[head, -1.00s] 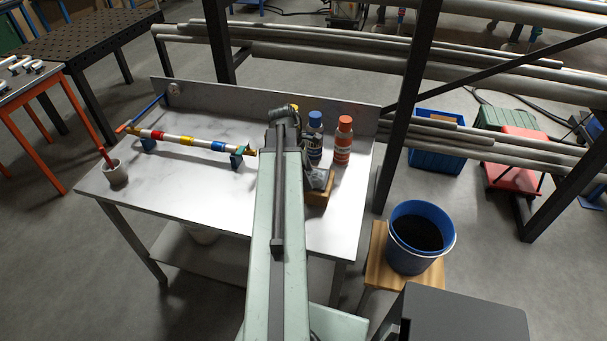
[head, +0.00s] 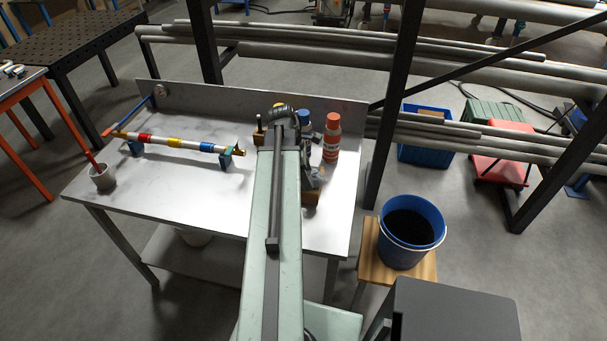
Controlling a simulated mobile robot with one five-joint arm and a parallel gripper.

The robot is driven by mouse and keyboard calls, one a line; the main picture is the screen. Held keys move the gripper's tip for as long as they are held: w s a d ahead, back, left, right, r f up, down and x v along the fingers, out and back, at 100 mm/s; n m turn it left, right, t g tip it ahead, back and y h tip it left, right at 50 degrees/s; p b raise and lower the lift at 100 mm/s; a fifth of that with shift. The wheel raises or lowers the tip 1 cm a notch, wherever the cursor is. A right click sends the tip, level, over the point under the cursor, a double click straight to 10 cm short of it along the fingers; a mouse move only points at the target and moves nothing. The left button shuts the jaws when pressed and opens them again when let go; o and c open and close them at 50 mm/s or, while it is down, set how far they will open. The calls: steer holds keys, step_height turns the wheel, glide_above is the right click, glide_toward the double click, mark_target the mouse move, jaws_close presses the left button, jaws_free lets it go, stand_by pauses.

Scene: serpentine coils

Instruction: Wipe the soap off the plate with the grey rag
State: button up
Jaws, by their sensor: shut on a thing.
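My arm reaches away over the steel-topped table (head: 190,195), with its dark wrist at the far end. My gripper is hidden behind the arm and wrist, so its jaws and whatever is between them do not show. A small crumpled-looking grey thing (head: 315,178) shows just right of my arm, on or against a brown block (head: 312,197). It may be the grey rag, but it is too small and too covered to tell. I cannot make out a separate plate or any soap.
A pipe with coloured bands (head: 175,142) rests in blue holders left of my arm. An orange bottle (head: 332,138) and a blue-capped bottle (head: 304,118) stand right of it. A grey cup (head: 103,178) is at the left edge. A blue bucket (head: 411,232) stands on a wooden stool.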

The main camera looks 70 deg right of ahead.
steer(key=shift+r, duration=0.15)
steer(key=shift+w+f, duration=0.2)
steer(key=shift+w, duration=0.6)
steer(key=shift+w, duration=0.1)
steer(key=shift+w+r, duration=0.1)
steer(key=shift+w, duration=0.7)
steer(key=shift+w, duration=0.1)
steer(key=shift+w+a, duration=0.15)
steer(key=shift+w, duration=1.45)
